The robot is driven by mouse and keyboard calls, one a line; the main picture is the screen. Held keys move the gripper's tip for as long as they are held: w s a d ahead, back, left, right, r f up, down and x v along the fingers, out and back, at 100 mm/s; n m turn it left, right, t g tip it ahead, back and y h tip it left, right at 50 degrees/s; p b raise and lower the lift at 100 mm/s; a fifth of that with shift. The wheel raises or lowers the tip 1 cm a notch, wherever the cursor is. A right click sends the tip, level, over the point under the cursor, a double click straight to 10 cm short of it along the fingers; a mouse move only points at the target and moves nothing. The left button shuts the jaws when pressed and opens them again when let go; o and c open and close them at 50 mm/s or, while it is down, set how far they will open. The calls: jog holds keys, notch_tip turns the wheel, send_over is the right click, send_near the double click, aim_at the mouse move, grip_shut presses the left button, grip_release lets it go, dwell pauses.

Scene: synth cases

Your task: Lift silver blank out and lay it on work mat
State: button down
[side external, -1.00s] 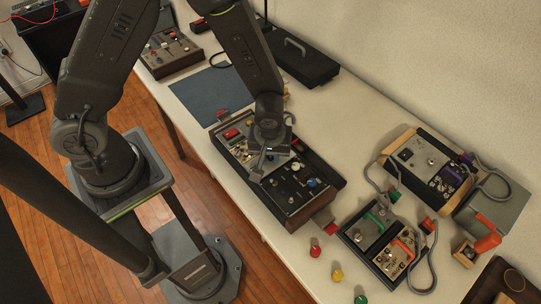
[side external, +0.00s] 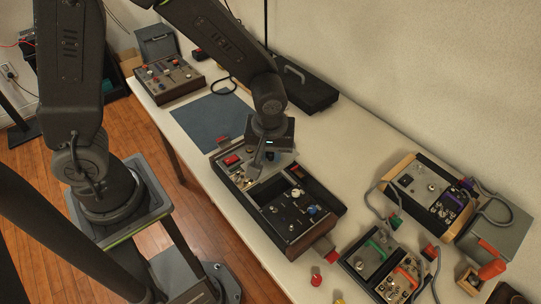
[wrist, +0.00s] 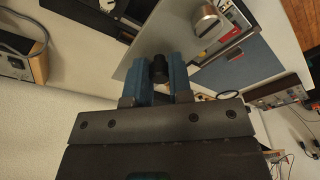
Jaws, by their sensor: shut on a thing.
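My gripper (wrist: 159,72) has blue fingers shut on a small black knob. The silver blank (wrist: 150,42), a flat grey plate, shows just beyond the fingers in the wrist view and appears held by that knob. A dark empty bay (side external: 270,187) shows in the case below the gripper. The blue work mat (side external: 212,121) lies flat and bare, up and left of the case.
A control box (side external: 168,80) stands beyond the mat, and a black handled case (side external: 305,90) lies near the wall. Cabled cases (side external: 430,190) and (side external: 380,262) stand at the right. A red knob (side external: 316,280) lies near the front edge.

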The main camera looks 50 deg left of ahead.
jog(key=shift+r, duration=1.1)
jog(key=w+a+f, duration=0.1)
jog(key=w+a, duration=0.2)
jog(key=a, duration=1)
jog(key=w+a+f, duration=0.2)
jog(key=a, duration=1.1)
jog(key=s+a+f, duration=0.1)
jog(key=s+a, duration=0.2)
jog(key=a, duration=0.8)
send_near(240, 120)
jog(key=shift+w+a+f, duration=0.1)
jog(key=shift+w+f, duration=0.1)
jog(key=shift+f, duration=1.75)
jog(key=shift+f, duration=0.15)
